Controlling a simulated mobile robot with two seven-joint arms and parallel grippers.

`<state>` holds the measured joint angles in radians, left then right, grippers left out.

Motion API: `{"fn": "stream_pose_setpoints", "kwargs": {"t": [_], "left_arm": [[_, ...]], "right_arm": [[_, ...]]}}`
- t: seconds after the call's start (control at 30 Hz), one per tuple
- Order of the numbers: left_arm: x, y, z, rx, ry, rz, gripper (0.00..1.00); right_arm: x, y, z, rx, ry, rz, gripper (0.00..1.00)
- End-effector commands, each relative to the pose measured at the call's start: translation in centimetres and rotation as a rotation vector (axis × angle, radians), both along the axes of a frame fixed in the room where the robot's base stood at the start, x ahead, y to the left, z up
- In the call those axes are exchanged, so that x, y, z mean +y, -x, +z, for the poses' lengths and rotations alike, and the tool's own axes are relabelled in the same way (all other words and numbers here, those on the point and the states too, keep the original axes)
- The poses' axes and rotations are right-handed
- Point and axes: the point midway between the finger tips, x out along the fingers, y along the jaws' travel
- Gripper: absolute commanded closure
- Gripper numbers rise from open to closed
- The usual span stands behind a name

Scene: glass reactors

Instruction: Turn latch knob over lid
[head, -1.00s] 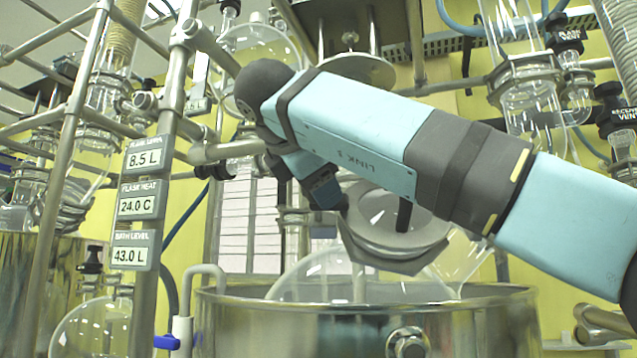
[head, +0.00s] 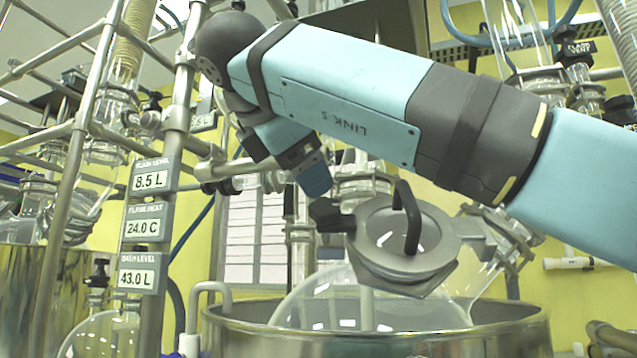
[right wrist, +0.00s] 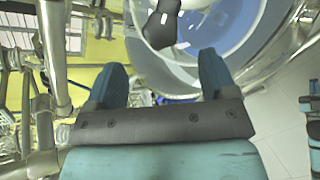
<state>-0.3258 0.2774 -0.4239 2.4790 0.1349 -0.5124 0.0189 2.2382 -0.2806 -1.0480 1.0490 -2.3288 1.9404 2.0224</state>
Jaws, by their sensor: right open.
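The round grey metal lid (head: 432,234) with a glass centre and a black bar handle (head: 408,216) sits tilted over the vessel neck in the head view. A black latch knob (head: 325,213) stands at the lid's left edge. It appears to be the dark knob at the top of the right wrist view (right wrist: 165,22). My right gripper (head: 313,176) is just above the knob in the head view, apart from it. In the right wrist view the open blue fingers (right wrist: 162,80) have nothing between them, and the knob is beyond the tips. My left gripper is not in view.
A large glass flask (head: 370,295) sits in a steel bath (head: 380,344) below the lid. Metal frame poles (head: 172,130) with reading labels stand at left. Glass fittings are close behind the lid. My right arm hides part of the background.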

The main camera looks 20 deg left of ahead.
Motion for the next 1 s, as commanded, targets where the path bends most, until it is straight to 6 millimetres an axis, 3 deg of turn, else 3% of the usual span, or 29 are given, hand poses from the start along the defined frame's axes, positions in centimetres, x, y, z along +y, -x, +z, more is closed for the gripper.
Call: {"fn": "stream_pose_setpoints", "kwargs": {"t": [0.1, 0.33, 1.0], "left_arm": [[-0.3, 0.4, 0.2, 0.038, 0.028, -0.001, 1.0], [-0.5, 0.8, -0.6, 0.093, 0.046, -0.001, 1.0], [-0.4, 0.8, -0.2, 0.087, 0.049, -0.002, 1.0]], "right_arm": [[0.3, 2.2, 1.4, -0.001, 0.001, 0.002, 0.22], [0.5, 4.5, 2.3, 0.001, 0.001, 0.002, 0.22], [0.5, 4.8, 2.6, 0.001, 0.0, -0.001, 0.22]]}}
